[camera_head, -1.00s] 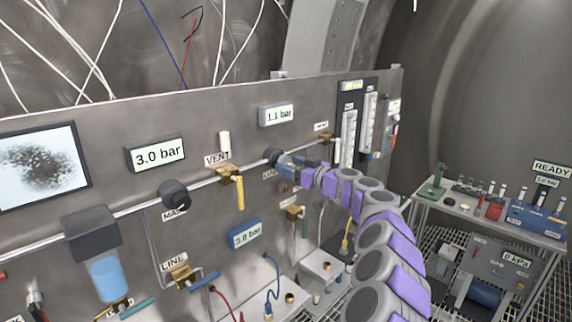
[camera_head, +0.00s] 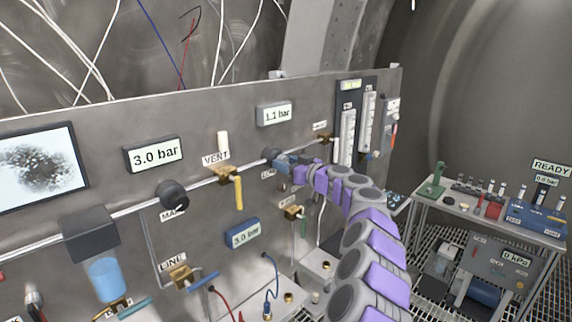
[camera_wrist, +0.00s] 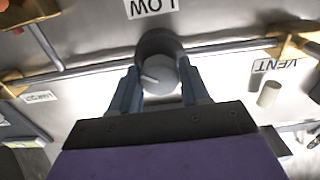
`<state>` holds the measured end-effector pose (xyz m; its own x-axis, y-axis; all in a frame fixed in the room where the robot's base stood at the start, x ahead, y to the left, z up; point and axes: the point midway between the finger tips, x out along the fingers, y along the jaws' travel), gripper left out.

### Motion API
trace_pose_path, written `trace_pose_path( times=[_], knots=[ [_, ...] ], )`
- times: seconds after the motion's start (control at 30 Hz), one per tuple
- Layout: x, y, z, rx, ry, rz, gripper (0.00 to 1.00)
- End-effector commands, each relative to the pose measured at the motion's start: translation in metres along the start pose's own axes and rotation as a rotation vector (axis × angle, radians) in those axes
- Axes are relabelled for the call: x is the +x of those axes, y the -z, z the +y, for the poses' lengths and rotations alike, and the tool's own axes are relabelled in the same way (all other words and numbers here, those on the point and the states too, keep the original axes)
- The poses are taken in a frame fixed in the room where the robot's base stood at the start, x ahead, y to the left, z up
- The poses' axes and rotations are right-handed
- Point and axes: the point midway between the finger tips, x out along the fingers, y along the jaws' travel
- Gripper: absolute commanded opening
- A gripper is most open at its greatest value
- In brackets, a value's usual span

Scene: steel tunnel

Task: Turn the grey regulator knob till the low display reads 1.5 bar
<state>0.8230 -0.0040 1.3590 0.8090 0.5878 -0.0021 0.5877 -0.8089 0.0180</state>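The grey regulator knob (camera_wrist: 160,75) sits on the pipe by the LOW label, with a pale pointer mark on its face. In the head view the knob (camera_head: 271,154) shows as a dark cap at my gripper's tip. My gripper (camera_wrist: 160,88) has one blue-grey finger on each side of the knob, and the fingers appear closed on it; the contact itself is partly hidden. The low display (camera_head: 274,114) above it reads 1.1 bar. In the wrist view the LOW label (camera_wrist: 152,7) appears upside down.
Left of the knob are the yellow-handled VENT valve (camera_head: 230,180), another dark knob (camera_head: 173,195) and a 3.0 bar display (camera_head: 154,155). A blue 3.0 bar gauge (camera_head: 243,234) is below. Flow tubes (camera_head: 358,125) stand to the right. A side table (camera_head: 500,222) is farther right.

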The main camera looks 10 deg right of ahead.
Motion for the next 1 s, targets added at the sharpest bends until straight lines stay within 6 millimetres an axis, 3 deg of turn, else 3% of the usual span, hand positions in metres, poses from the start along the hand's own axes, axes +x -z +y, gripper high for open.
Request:
trace_pose_path(
  times=[0.33,0.67,1.0],
  knots=[
    [-0.0004,0.0000,0.0005,0.000,-0.001,0.000,0.13],
    [-0.0006,-0.0006,0.0008,0.060,-0.001,0.001,0.13],
    [-0.0008,-0.0003,0.0013,0.300,-0.002,0.002,0.13]
  ],
)
